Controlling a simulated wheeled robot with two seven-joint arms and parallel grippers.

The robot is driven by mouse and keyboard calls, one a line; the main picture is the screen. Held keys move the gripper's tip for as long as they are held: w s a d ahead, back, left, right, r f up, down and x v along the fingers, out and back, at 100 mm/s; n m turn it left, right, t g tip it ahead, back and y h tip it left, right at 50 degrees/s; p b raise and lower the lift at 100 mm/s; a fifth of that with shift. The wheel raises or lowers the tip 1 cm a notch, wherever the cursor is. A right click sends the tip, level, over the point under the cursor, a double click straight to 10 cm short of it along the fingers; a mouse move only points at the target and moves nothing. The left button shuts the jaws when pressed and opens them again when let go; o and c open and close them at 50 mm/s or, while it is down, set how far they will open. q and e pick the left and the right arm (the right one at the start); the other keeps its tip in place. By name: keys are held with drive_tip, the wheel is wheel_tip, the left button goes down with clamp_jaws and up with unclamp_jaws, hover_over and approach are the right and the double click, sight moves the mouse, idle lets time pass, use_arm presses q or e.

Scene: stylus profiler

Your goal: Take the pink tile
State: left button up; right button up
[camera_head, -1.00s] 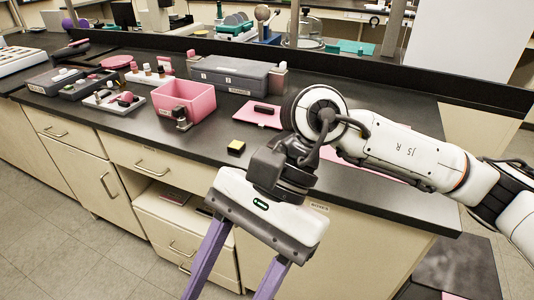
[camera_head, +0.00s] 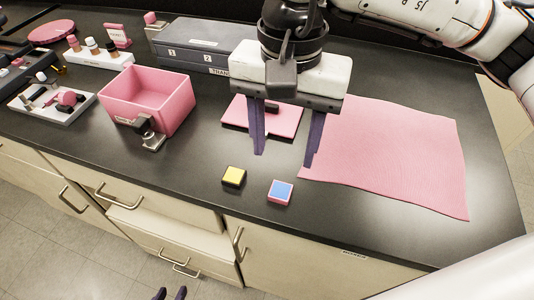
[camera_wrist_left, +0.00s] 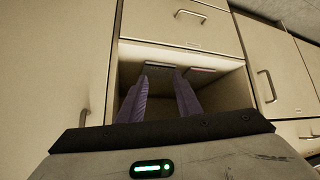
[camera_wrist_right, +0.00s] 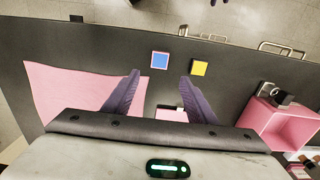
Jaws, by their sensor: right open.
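A small square tile with a blue top and pink sides (camera_head: 281,191) lies on the black counter near its front edge; it also shows in the right wrist view (camera_wrist_right: 160,60). A similar tile with a yellow top and dark sides (camera_head: 234,177) lies left of it. A flat pink plate with a black handle (camera_head: 285,119) lies farther back, partly behind my right gripper. My right gripper (camera_head: 285,158) is open and empty, pointing down above the counter, behind the blue-topped tile. My left gripper (camera_head: 170,293) is open and empty, low in front of the cabinets.
A pink mat (camera_head: 400,150) covers the counter on the right. A pink bin (camera_head: 150,100), with a small metal device (camera_head: 149,132) before it, stands left. A grey case (camera_head: 195,45) stands behind. In the left wrist view, an open cabinet compartment (camera_wrist_left: 215,90) faces my left gripper.

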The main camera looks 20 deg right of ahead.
hover_over(280, 191)
drive_tip(key=f, duration=0.4)
drive_tip(key=shift+d, duration=0.2)
drive_tip(key=shift+f, duration=0.3)
wheel_tip(280, 191, down, 4)
drive_tip(key=shift+a+f+p, duration=0.1)
drive_tip(key=shift+f+p, duration=0.1)
drive_tip(key=shift+p, duration=0.7)
drive_tip(key=shift+f, duration=0.45)
drive_tip(key=c, duration=1.1)
use_arm(q)
drive_tip(key=shift+v, duration=1)
use_arm(e)
drive_tip(key=shift+c, duration=0.2)
